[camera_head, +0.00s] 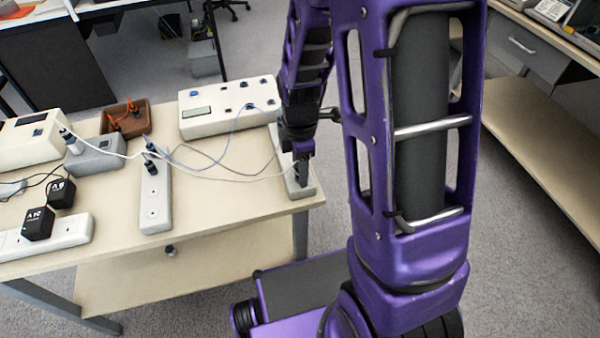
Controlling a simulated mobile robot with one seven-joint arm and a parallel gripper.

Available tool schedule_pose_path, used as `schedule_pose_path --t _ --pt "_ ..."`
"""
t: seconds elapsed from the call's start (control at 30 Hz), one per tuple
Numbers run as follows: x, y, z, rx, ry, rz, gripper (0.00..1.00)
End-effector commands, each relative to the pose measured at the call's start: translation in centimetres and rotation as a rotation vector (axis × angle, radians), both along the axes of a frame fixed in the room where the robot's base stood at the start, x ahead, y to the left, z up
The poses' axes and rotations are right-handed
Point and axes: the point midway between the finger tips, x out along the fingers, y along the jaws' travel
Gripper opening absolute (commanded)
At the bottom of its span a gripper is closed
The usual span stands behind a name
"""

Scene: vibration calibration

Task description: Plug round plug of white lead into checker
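The white lead (225,177) runs from the left side of the table across to the grey block under my gripper. Its round plug cannot be made out at that end. My gripper (301,176) points down at the grey block (304,191) on the table's right edge. The fingers are small and dark, so I cannot tell whether they are shut on the plug. No label shows which unit is the checker; a cream box with a small display and several sockets (228,122) stands at the back, left of my gripper.
A white socket strip (155,208) with a dark plug lies mid-table. Left are a grey box (95,162), a brown tray (146,111) with orange leads, another cream box (28,147), and black adapters (39,222) on a power strip. Bare tabletop (222,205) lies between strip and block.

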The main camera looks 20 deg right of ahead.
Motion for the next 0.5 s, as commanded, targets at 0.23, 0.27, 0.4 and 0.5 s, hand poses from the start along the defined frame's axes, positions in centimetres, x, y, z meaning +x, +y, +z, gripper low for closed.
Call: schedule_pose_path --t 0.23,0.27,0.4,0.5 --pt "0.01 0.00 0.01 0.000 0.000 0.000 0.04" --pt "0.01 0.00 0.01 0.000 0.000 0.000 0.00" --pt "0.01 -0.01 0.01 0.000 0.000 0.000 0.00" --pt "0.02 -0.01 0.04 0.000 -0.001 0.000 0.00"
